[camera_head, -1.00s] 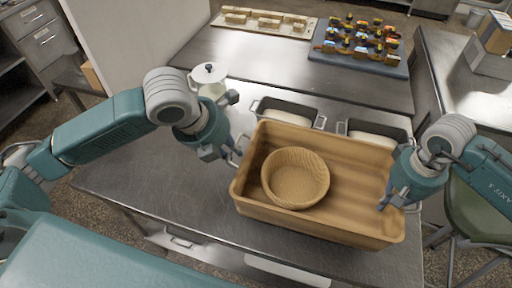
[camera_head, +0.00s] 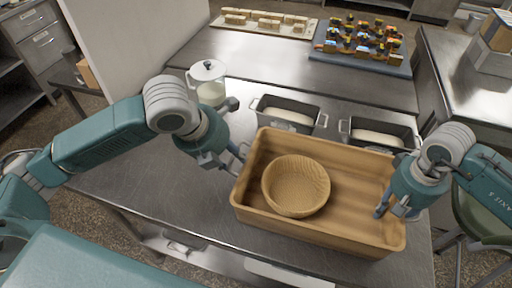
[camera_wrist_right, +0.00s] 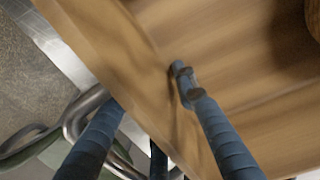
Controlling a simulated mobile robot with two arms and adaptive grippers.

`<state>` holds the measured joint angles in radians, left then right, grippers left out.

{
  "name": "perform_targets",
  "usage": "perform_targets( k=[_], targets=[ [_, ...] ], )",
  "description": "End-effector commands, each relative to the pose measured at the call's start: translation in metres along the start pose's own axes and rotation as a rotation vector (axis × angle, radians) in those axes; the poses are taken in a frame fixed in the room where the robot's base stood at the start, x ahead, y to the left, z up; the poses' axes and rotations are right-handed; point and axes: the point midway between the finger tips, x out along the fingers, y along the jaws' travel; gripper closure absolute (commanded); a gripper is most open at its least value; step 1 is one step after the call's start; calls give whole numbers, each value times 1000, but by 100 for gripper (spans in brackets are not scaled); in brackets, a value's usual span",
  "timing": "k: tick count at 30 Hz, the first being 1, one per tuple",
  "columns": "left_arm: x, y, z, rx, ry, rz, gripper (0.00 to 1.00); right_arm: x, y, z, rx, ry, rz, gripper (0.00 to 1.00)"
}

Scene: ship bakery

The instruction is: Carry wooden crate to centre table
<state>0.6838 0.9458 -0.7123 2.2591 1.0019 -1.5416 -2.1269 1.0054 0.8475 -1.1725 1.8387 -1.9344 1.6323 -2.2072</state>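The wooden crate (camera_head: 330,232) is a shallow tan box on the metal table in the head view. A round wooden bowl (camera_head: 296,186) sits inside it, left of the middle. My left gripper (camera_head: 238,158) is at the crate's left rim, near the back corner, with its fingers apart. My right gripper (camera_head: 397,208) is at the crate's right wall. In the right wrist view, the right gripper's fingers (camera_wrist_right: 148,88) stand apart, one inside the crate (camera_wrist_right: 235,50) and one outside, with the wall between them. The left fingertips are partly hidden.
Two loaf pans (camera_head: 286,118) (camera_head: 378,141) stand close behind the crate. A lidded jug (camera_head: 208,82) stands behind my left gripper. A blue board with colourful items (camera_head: 330,51) and a pale tray (camera_head: 235,27) lie further back. The table (camera_head: 150,190) is clear left of the crate.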

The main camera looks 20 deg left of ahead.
Motion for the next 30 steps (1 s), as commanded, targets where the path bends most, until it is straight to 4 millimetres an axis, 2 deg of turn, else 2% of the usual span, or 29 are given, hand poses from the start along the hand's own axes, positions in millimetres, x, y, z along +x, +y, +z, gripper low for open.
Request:
perform_targets(
  k=[6,10,24,30],
  targets=[
    [0,0,-1,0,3,0,68,-1,-2,-1,-2,2,-5,72],
    [-9,0,0,0,1,-1,68,-2,-2,-1,-2,3,-7,72],
    [-100,0,1,1,-4,1,68,-2,-3,-1,-2,4,-8,72],
    [-118,0,0,0,0,0,68,-3,-3,-1,-2,4,-8,72]
  ],
)
